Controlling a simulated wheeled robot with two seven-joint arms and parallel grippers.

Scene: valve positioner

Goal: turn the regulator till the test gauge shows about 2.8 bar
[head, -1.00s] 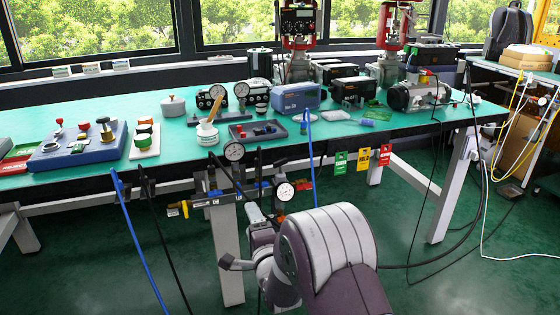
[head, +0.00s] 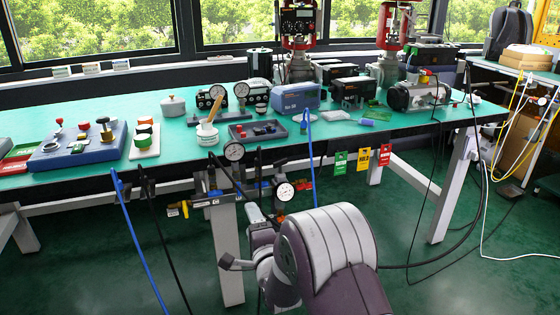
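Pipe fittings (head: 215,199) run below the edge, with a yellow-ended part at the left. The regulator is not clearly distinguishable among them. My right arm comes in from the bottom, and its gripper (head: 255,214) is up against the fittings, left of and below the lower gauge. Its fingertips are mostly hidden. My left gripper is not in view.
A blue hose (head: 137,240) and dark hoses hang in front of the bench, left of the fittings. Green, yellow and red tags (head: 363,159) hang to the right. The bench top (head: 180,142) carries a blue control box (head: 78,147), a white pot (head: 207,134) and several instruments.

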